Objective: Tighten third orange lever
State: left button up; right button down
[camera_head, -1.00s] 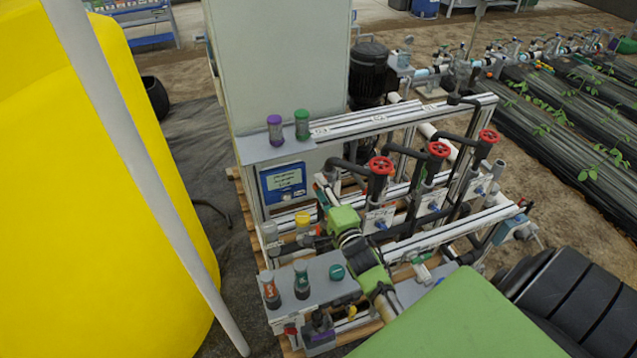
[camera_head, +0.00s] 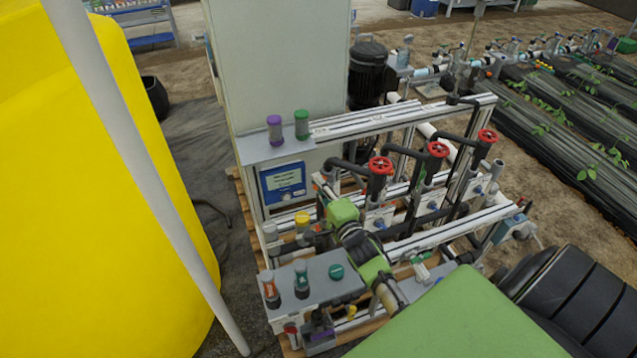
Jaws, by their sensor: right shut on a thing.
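My right arm, green and black, reaches in from the lower right over the pipe skid. Its gripper (camera_head: 317,237) is small and dark, low among the fittings at the skid's left end, beside a yellow-capped part (camera_head: 302,219). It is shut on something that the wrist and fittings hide. I cannot make out any orange lever clearly, so I cannot tell which one is in the jaws. My left gripper is not in view.
Three red handwheels (camera_head: 381,165) stand on black pipes to the right of my arm. A grey box (camera_head: 318,279) with several capped bottles is in front. A purple-capped jar (camera_head: 274,129) and a green-capped one (camera_head: 301,123) stand behind. A yellow tank (camera_head: 90,190) fills the left.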

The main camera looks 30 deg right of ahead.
jog(key=y, duration=0.1)
jog(key=n+y, duration=0.1)
jog(key=shift+s+d+r+n+y, duration=0.15)
jog(key=shift+s+d+n+y, duration=0.15)
jog(key=shift+n+y, duration=0.1)
jog(key=shift+s+d+n+y+b, duration=0.1)
jog(key=shift+s+n+y+b, duration=0.1)
jog(key=shift+n+y, duration=0.55)
jog(key=shift+s+d+n+y+b, duration=0.1)
jog(key=shift+s+n+y+b, duration=0.2)
jog(key=shift+y, duration=0.75)
jog(key=shift+w, duration=0.1)
jog(key=c, duration=2.1)
grip_release()
jog(key=s, duration=0.4)
jog(key=s+d, duration=0.1)
jog(key=s, duration=0.3)
jog(key=s+d, duration=0.1)
jog(key=s, duration=0.3)
jog(key=shift+w, duration=0.1)
